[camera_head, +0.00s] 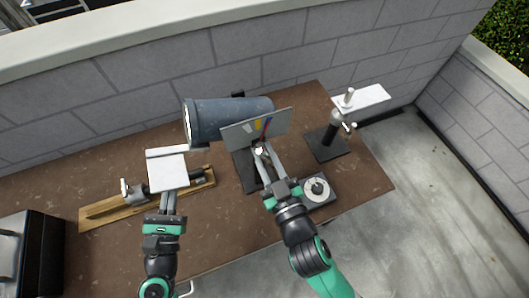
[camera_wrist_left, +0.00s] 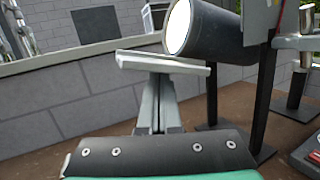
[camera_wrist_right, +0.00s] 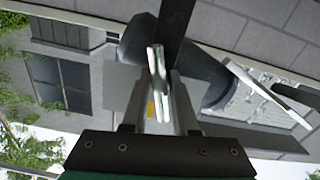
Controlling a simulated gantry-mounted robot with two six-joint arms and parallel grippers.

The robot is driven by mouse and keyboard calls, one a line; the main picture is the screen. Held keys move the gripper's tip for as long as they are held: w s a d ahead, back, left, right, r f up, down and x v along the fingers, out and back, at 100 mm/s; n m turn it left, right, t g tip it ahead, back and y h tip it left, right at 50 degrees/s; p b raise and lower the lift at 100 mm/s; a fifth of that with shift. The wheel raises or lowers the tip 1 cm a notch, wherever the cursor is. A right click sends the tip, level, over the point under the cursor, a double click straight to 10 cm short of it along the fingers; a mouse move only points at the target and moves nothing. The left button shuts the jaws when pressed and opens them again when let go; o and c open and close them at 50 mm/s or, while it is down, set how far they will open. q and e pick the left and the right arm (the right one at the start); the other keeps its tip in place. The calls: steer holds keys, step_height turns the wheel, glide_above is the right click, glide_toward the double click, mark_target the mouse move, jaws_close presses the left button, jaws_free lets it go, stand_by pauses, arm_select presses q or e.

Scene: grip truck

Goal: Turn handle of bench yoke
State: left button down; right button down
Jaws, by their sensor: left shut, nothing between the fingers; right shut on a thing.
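The handle (camera_head: 259,150) is a small pale metal bar on a dark upright stand in the middle of the bench, beneath a striped grey panel. My right gripper (camera_head: 262,156) is shut on the handle. In the right wrist view the silvery handle (camera_wrist_right: 156,70) stands between the fingers, in front of a black post (camera_wrist_right: 175,25). My left gripper (camera_head: 169,195) is shut and empty at the near edge of a white plate (camera_head: 167,171). In the left wrist view the plate (camera_wrist_left: 165,62) covers the fingertips' far side; I cannot tell whether they touch.
A dark blue-grey lamp cylinder (camera_head: 228,117) stands behind the panel (camera_head: 240,133). A stand with a white plate (camera_head: 372,97) is at the right, and a base with a round dial (camera_head: 316,188) is in front of it. A wooden board (camera_head: 125,207) lies left. A wall runs behind.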

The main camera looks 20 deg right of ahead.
steer(key=n, duration=1.2)
steer(key=shift+n, duration=0.4)
stand_by(0.3)
steer(key=c, duration=0.7)
jaws_free()
steer(key=shift+s, duration=6.05)
